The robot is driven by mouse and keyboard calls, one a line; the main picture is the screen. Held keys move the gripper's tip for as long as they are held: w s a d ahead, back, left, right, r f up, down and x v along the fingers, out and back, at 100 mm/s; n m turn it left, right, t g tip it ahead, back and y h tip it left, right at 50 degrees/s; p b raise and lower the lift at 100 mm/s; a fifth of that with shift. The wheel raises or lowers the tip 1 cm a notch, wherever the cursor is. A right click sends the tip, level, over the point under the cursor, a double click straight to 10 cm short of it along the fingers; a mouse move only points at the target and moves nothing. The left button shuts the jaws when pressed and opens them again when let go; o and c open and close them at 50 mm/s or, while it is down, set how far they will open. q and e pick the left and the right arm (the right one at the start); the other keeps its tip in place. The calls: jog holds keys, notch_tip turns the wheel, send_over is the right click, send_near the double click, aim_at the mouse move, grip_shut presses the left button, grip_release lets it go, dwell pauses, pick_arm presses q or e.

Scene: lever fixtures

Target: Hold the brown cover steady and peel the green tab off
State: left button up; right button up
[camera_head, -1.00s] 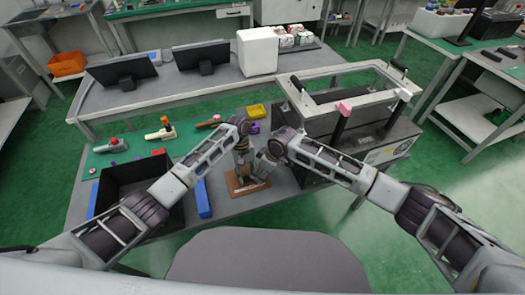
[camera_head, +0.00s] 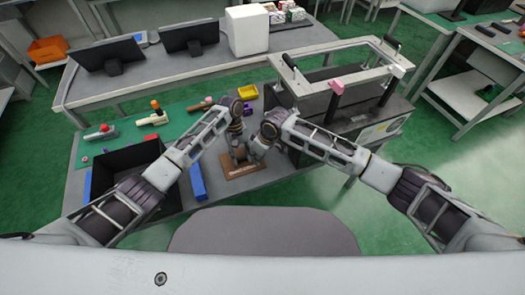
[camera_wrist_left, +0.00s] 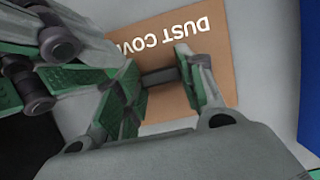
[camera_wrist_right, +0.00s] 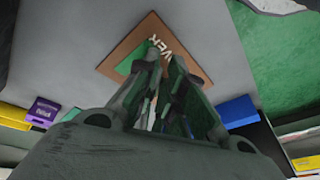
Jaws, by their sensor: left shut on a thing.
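The brown cover (camera_head: 243,186) lies flat on the table, with white "DUST COVER" lettering. In the left wrist view (camera_wrist_left: 225,45) it has a dark bar-like handle (camera_wrist_left: 160,77) standing on it. My left gripper (camera_wrist_left: 158,85) is shut on this handle. The green tab (camera_wrist_right: 134,57) shows at the left part of the cover in the right wrist view, partly hidden by my fingers. My right gripper (camera_wrist_right: 163,64) is over the cover, beside the tab, its fingertips a narrow gap apart. Whether they touch the tab I cannot tell.
A black open bin (camera_head: 122,168) and a blue bar (camera_head: 198,182) are left of the cover. A lever fixture box (camera_head: 330,112) stands on the right. A yellow tray (camera_head: 247,92) and small tools on a green mat (camera_head: 125,118) lie behind.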

aim_at(260, 164)
jog(key=m, duration=0.2)
jog(key=r+m, duration=0.1)
jog(key=shift+s+a, duration=0.25)
jog(key=shift+s, duration=0.15)
jog(key=m, duration=0.2)
jog(key=r+m, duration=0.1)
jog(key=shift+s+a+m+t, duration=0.15)
jog(key=shift+s+m+t, duration=0.15)
jog(key=shift+s+m, duration=0.1)
jog(key=d+r+m+h, duration=0.1)
jog(key=r+m, duration=0.1)
jog(key=m, duration=0.7)
jog(key=s+d+r+m+t+h, duration=0.1)
jog(key=d+r+m, duration=0.1)
jog(key=m, duration=0.6)
jog(key=shift+d+r+m+t, duration=0.3)
jog(key=shift+r+m, duration=0.1)
jog(key=shift+r, duration=0.4)
jog(key=shift+f, duration=0.2)
jog(key=shift+x, duration=5.8)
